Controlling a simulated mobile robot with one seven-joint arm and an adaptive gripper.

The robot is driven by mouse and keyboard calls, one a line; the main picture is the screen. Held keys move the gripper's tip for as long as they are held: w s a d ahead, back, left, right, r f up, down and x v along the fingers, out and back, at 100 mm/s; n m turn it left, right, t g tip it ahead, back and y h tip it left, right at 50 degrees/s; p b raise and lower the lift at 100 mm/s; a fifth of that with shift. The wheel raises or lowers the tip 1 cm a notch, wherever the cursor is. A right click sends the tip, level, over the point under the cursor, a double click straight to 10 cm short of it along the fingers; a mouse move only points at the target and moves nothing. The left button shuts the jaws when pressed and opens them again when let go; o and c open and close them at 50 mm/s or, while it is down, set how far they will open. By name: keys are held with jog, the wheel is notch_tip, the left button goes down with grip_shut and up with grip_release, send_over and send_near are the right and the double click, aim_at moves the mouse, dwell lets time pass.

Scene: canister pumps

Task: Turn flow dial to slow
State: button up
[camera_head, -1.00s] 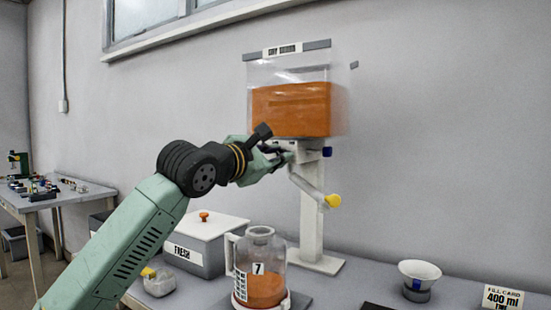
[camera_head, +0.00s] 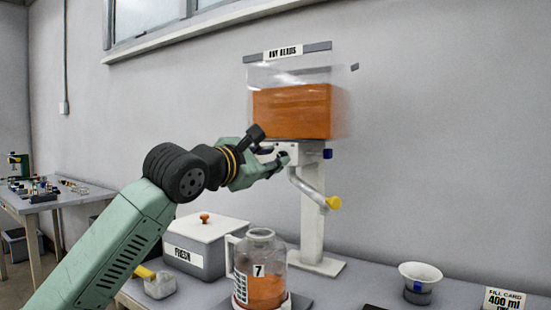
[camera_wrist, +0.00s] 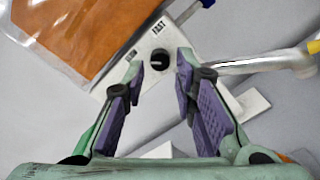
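The flow dial, a black knob (camera_wrist: 160,60) on a white plate with "FAST" printed beside it, shows in the wrist view. A second label on the plate is too small to read. My gripper (camera_wrist: 160,72) is open, its purple-padded fingers on either side of the knob's line and slightly short of it, with a gap around the knob. In the head view my gripper (camera_head: 278,157) is at the dispenser's white head, under the clear hopper of orange beads (camera_head: 290,110). The dial is hidden there.
A silver spout with a yellow end (camera_head: 333,202) angles down right of my gripper. A jug marked 7 (camera_head: 262,285) holds orange beads below. A grey box marked FRESH (camera_head: 200,250), a white funnel cup (camera_head: 419,278) and a fill card (camera_head: 502,300) stand on the bench.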

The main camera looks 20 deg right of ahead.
jog(key=v, duration=0.9)
jog(key=shift+s+a, duration=0.3)
